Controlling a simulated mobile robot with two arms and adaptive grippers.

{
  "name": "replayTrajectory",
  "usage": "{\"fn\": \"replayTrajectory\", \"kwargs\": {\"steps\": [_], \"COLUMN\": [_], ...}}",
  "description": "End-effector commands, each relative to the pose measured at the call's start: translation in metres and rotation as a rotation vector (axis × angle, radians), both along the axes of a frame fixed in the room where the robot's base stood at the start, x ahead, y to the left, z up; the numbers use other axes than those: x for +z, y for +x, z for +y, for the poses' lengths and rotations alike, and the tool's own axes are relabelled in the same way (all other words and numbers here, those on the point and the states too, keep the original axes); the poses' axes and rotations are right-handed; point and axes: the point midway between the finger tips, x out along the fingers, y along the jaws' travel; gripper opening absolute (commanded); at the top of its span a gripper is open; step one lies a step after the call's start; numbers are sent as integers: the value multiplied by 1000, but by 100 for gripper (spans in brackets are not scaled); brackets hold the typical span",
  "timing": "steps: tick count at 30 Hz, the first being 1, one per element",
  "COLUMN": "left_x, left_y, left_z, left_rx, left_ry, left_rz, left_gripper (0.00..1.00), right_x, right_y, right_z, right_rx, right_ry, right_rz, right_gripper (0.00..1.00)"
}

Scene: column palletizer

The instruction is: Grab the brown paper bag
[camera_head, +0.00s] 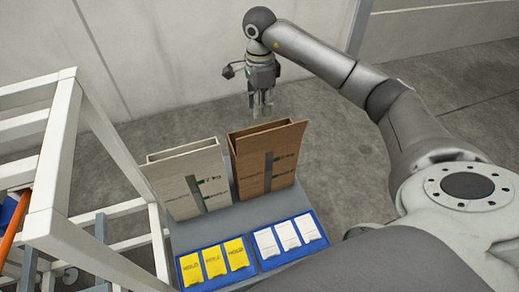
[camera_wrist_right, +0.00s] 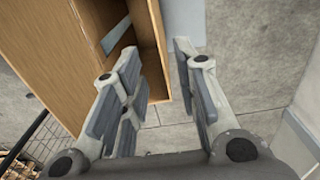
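The brown paper bag (camera_head: 268,160) stands upright and open at the top on a grey platform, right of a pale bag (camera_head: 188,181). My right gripper (camera_head: 262,112) hangs from its arm above and behind the brown bag in the head view. In the right wrist view, the brown bag (camera_wrist_right: 75,50) fills the upper left, and my right gripper (camera_wrist_right: 160,95) is open, its fingers apart. The bag's right edge shows between the fingertips, beyond them; I cannot tell if anything touches. My left gripper is not in view.
Two blue trays, one with yellow packets (camera_head: 214,262) and one with white packets (camera_head: 287,236), lie in front of the bags. A white frame rack (camera_head: 60,140) stands at left. The floor (camera_head: 345,170) right of the bags is clear.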

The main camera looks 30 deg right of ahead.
Motion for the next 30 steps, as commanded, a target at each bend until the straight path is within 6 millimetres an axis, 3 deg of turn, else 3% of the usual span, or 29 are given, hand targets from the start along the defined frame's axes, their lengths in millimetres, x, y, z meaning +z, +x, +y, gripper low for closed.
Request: {"fn": "replayTrajectory", "kwargs": {"steps": [9,17,24,30], "left_x": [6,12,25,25], "left_y": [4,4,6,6], "left_z": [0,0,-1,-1], "left_rx": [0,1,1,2], "left_ry": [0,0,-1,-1], "left_rz": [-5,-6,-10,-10], "left_gripper": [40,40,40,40], "right_x": [-45,-66,-101,-111], "right_y": [-1,-1,-2,-2], "right_z": [1,2,4,3], "right_rx": [-1,0,0,0], "right_ry": [2,2,3,1], "right_rz": [4,4,2,0], "right_gripper": [29,29,29,29]}}
